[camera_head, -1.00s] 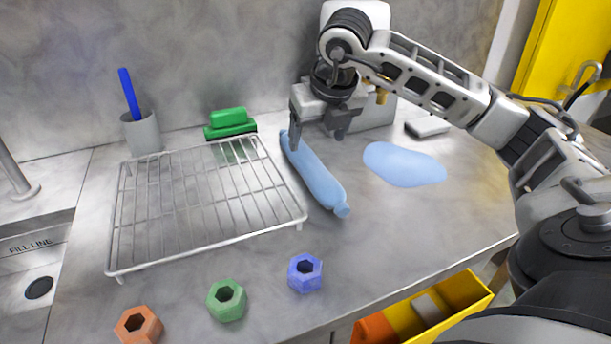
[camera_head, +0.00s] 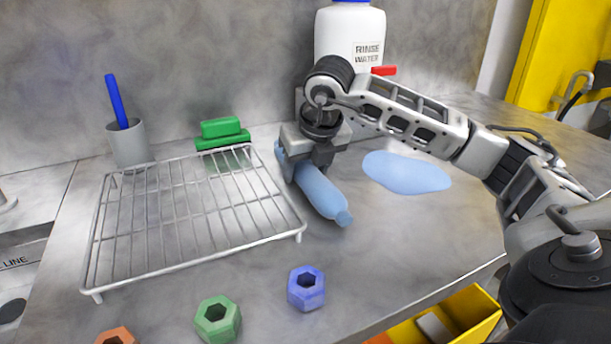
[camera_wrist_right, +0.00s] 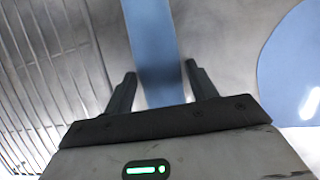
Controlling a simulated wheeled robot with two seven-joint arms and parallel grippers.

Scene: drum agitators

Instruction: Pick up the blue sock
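The blue sock (camera_head: 322,193) is a long, light-blue, tube-like shape. It lies slantwise on the grey counter, just right of the wire rack. My right gripper (camera_head: 306,171) is low over its far half, with one finger on each side, and hides part of it. In the right wrist view the sock (camera_wrist_right: 155,45) runs between the two fingers of the right gripper (camera_wrist_right: 163,85). The fingers are apart, with small gaps beside the sock. My left gripper is not in view.
A wire rack (camera_head: 190,254) stands close left of the sock. A flat light-blue puddle-like patch (camera_head: 405,173) lies to the right. A white rinse water jug (camera_head: 335,45) stands behind. Blue (camera_head: 306,289) and green (camera_head: 217,320) hex nuts lie in front. Counter between sock and patch is clear.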

